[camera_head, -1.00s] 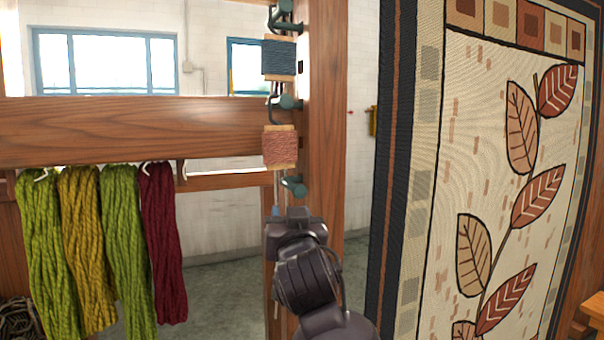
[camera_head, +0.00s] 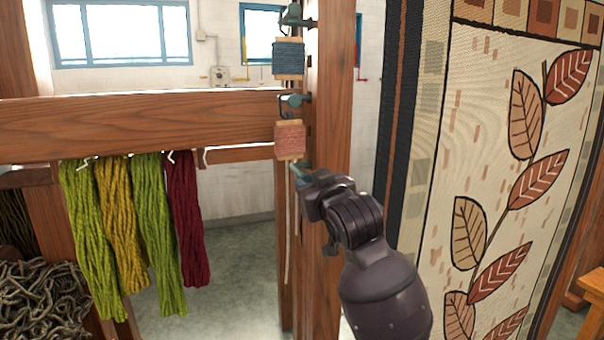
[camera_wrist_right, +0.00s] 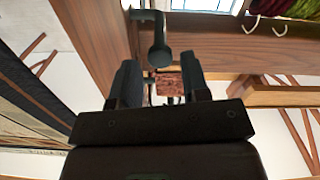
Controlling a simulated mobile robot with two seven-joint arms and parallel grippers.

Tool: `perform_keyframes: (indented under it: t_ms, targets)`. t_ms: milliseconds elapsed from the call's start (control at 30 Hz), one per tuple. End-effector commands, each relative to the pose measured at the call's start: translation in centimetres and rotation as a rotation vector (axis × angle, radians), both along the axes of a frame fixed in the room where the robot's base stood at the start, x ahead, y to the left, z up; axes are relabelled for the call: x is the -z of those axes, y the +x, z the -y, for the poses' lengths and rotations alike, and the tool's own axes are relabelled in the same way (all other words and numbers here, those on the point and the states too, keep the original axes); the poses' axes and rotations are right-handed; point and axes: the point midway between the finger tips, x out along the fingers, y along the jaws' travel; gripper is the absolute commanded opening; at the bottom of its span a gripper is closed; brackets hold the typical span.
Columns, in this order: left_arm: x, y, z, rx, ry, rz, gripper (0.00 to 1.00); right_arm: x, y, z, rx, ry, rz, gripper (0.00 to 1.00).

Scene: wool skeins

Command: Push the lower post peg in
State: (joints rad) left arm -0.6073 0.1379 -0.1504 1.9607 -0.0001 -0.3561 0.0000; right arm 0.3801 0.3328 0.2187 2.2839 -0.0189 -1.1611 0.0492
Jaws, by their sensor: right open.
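The lower post peg, a dark green peg with a round head, shows in the right wrist view (camera_wrist_right: 159,52) on the wooden post (camera_wrist_right: 95,35). In the head view it is mostly hidden by my right gripper (camera_head: 304,178), just below the reddish-brown yarn spool (camera_head: 289,139). In the wrist view my right gripper (camera_wrist_right: 160,78) is open, its two dark fingers apart. The peg head appears near the gap between the fingertips; contact cannot be told. My left gripper is in neither view.
A middle peg (camera_head: 294,100) and a dark blue spool (camera_head: 288,58) are higher on the post. Green, yellow and dark red skeins (camera_head: 150,230) hang from the beam (camera_head: 140,125) at left. A leaf-patterned tapestry (camera_head: 500,170) stands at right. Coiled yarn (camera_head: 45,300) lies at lower left.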

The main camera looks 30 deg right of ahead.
Motion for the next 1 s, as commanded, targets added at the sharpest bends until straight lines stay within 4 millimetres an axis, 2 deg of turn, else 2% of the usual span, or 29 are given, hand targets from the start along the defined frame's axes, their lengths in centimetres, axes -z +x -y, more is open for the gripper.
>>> perform_keyframes:
  t_ms: [200, 400, 800, 867, 1000]
  targets:
    - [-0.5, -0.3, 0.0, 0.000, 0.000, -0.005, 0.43, -0.1, 3.6, 0.9, 0.001, 0.000, 0.000, 0.42]
    - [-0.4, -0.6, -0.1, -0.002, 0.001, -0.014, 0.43, -0.1, 5.6, 1.4, 0.001, 0.000, 0.000, 0.42]
    - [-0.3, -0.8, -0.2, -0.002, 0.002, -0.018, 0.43, 0.0, 6.2, 1.5, 0.001, 0.000, 0.001, 0.42]
    - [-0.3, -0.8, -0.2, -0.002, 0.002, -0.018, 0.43, 0.0, 6.2, 1.5, 0.001, 0.000, 0.001, 0.36]
    - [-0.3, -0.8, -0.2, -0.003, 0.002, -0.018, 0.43, 0.0, 6.2, 1.5, 0.001, 0.000, 0.001, 0.15]
